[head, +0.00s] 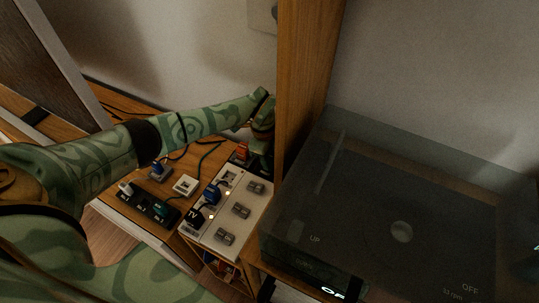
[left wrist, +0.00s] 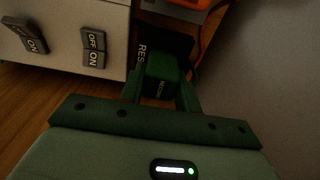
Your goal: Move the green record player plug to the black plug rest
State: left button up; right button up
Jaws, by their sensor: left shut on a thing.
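In the left wrist view my left gripper (left wrist: 162,98) is shut on a green plug (left wrist: 161,70) whose lettering seems to read "RECORD". A black plug rest (left wrist: 142,54) with partly covered lettering "RES" lies right behind and beside the plug. I cannot tell whether the plug touches it or hangs just above it. In the head view my left gripper (head: 262,122) points down beside the wooden post, behind the far end of the white power strip (head: 245,224). The held plug and the rest are not clear there. My right gripper is out of view.
The white strip carries switches, a blue plug (head: 211,194) and a black TV plug (head: 195,215). An orange plug (head: 242,150) is close to my gripper. A black strip (head: 140,200) holds other plugs. The wooden post (head: 305,80) and record player (head: 400,215) bound the right.

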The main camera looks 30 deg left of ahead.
pick_arm(q)
jog(key=shift+f, duration=0.45)
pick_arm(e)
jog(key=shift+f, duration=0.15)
pick_arm(q)
jog(key=o, duration=1.1)
jog(key=r+p, duration=0.2)
jog(key=r, duration=0.3)
jog(key=a+r+p, duration=0.1)
jog(key=r+p, duration=0.1)
jog(key=r, duration=0.4)
jog(key=a+r+p, duration=0.1)
jog(key=r+p, duration=0.1)
jog(key=r, duration=0.3)
jog(key=shift+r, duration=0.15)
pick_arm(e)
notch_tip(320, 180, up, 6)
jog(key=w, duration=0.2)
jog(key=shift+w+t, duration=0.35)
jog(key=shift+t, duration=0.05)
pick_arm(q)
jog(key=shift+s, duration=0.1)
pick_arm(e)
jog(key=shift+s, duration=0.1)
